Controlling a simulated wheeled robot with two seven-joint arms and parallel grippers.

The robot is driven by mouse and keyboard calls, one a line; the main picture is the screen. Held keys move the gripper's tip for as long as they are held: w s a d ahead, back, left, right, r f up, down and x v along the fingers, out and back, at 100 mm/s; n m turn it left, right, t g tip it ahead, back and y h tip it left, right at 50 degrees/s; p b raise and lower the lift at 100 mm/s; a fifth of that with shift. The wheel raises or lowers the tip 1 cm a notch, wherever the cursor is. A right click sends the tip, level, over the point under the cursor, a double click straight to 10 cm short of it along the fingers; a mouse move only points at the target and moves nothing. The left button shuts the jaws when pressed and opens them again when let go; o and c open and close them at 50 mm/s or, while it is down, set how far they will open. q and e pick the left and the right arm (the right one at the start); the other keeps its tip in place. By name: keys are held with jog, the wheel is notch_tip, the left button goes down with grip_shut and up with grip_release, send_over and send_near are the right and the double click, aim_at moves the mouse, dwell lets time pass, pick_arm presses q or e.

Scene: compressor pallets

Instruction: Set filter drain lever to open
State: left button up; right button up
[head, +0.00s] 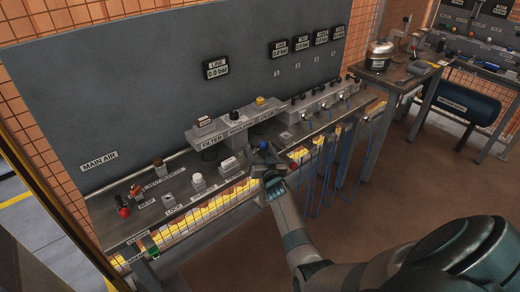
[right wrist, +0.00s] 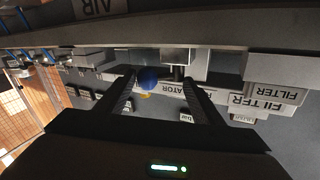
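The filter unit (head: 208,132), a grey block labelled FILTER, is mounted along the back panel at mid-bench. FILTER labels (right wrist: 268,104) show upside down at the right of the right wrist view. I cannot make out a drain lever for certain. My right gripper (head: 262,156) is over the bench's front side, right of and in front of the filter unit. In the right wrist view its two fingers (right wrist: 158,80) are apart, with a blue ball-shaped knob (right wrist: 147,77) showing between or beyond them; contact cannot be told. My left gripper is not in view.
White and red knobs (head: 198,182) stand on the bench left of my gripper. A row of valve blocks (head: 318,103) with blue hoses (head: 329,165) below lies to the right. A side table (head: 395,72) stands farther right. The floor in front is clear.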

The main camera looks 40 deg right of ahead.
jog(key=c, duration=0.4)
jog(key=shift+c, duration=0.2)
